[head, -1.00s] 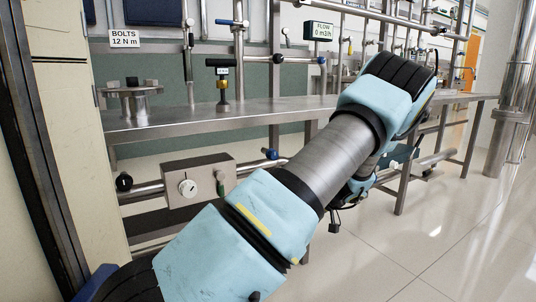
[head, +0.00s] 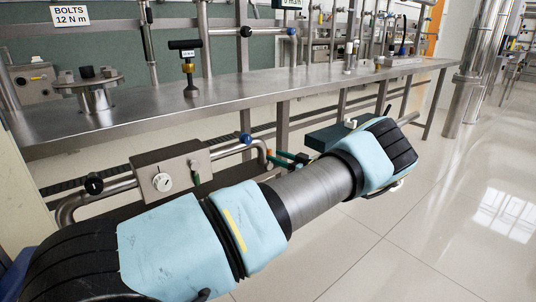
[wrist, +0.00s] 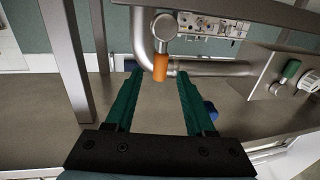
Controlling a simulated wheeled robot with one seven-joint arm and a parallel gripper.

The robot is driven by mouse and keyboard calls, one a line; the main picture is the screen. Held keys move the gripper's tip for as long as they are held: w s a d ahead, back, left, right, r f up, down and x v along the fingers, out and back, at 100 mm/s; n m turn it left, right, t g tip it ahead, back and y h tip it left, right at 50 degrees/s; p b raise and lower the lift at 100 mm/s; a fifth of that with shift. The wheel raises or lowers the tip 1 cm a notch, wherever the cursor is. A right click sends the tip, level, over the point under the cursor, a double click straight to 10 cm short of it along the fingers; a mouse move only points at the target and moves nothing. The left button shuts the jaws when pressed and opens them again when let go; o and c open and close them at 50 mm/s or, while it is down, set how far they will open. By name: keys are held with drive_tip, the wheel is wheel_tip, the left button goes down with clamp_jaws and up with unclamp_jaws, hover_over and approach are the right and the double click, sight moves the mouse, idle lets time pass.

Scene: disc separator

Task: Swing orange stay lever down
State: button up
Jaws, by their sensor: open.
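The orange stay lever (wrist: 160,62) shows in the wrist view as a short orange grip below a round metal hub (wrist: 165,27), beside a bent steel pipe. My gripper (wrist: 159,71) is open, with one green finger on each side of the orange grip in the picture. The grip appears at or just beyond the fingertips; I cannot tell the depth or see any contact. In the head view my gripper (head: 284,160) reaches left toward a pipe bend under the bench.
A metal box (head: 172,172) with a white dial sits on the pipe left of my gripper; it also shows in the wrist view (wrist: 290,80). A blue knob (head: 246,139) stands close by. The steel bench (head: 250,88) and its legs lie above. Open floor is at right.

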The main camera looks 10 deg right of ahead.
sight(269, 162)
drive_tip(key=shift+x, duration=2.15)
clamp_jaws()
